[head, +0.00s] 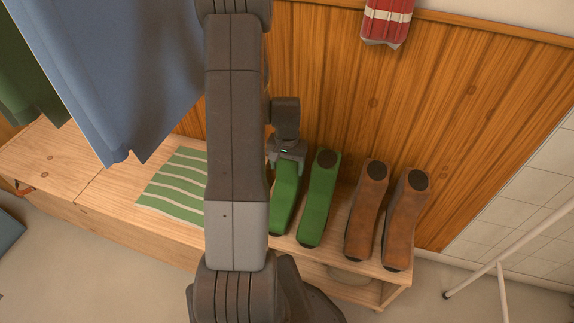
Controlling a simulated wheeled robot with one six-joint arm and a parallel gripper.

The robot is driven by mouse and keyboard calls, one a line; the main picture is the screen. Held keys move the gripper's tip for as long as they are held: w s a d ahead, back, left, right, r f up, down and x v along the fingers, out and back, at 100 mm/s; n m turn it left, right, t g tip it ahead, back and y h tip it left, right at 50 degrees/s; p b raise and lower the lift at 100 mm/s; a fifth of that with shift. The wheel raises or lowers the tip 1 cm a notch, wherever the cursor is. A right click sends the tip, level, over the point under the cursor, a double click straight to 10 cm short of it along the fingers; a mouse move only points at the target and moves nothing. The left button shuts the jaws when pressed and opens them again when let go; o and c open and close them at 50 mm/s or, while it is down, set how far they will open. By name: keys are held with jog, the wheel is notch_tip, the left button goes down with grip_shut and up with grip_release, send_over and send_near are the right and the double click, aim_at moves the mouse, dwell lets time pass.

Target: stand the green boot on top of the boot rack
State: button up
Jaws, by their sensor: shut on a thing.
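Two green boots are side by side at the wooden boot rack (388,296). My gripper (287,160) is shut on the top of the left green boot (285,200). That boot is upright over the rack top, with its toe toward the front edge. My arm hides part of its left side, and I cannot tell whether its sole touches the wood. The other green boot (320,200) stands upright just to its right, with a dark opening at the top.
Two brown boots stand at the rack's right end, the nearer-left one (366,210) and the end one (406,220). A green striped mat (172,188) lies on the bench to the left. A blue cloth (130,70) hangs above it. A white stand (500,262) is at right.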

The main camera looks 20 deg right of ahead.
jog(key=o, duration=1.9)
jog(key=shift+f, duration=0.15)
jog(key=shift+o, duration=0.2)
notch_tip(320, 180, up, 12)
jog(key=p, duration=0.2)
jog(key=shift+r+p, duration=0.2)
jog(key=shift+p, duration=0.1)
